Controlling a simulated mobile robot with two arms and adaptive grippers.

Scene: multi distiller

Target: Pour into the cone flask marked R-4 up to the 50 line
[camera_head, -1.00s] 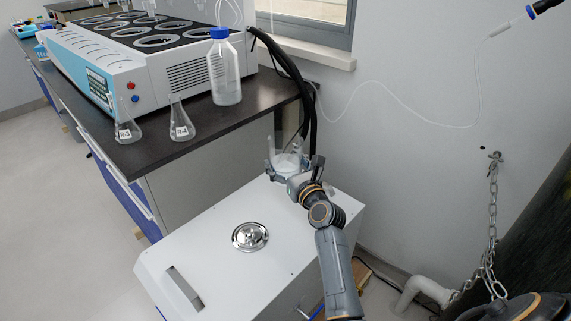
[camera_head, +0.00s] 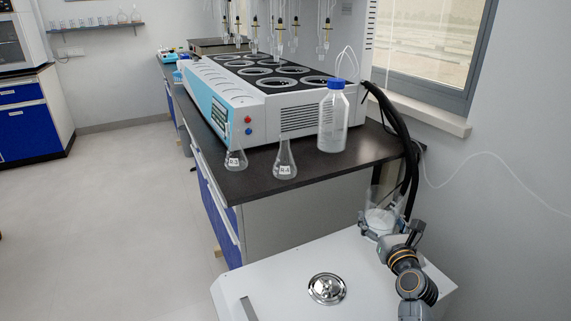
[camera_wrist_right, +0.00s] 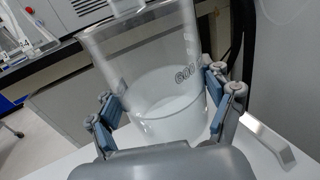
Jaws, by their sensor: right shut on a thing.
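The clear cone flask marked R-4 (camera_head: 285,162) stands upright near the front edge of the dark bench. How full it is cannot be told. My right gripper (camera_head: 380,226) is shut on a clear beaker (camera_head: 382,216), which also shows in the right wrist view (camera_wrist_right: 150,62) with whitish liquid in its lower part and a marking near "600". The gripper's blue-padded fingers (camera_wrist_right: 163,100) press on both sides of the beaker. The beaker is to the right of the bench end, lower than the flask and apart from it. My left gripper is not in view.
A cone flask marked R-3 (camera_head: 235,158) stands left of R-4. A blue-capped bottle (camera_head: 333,120) stands behind R-4 to the right, near the distiller (camera_head: 250,105). Black hoses (camera_head: 398,130) hang at the bench end, near the beaker. A white cabinet top (camera_head: 290,262) is below.

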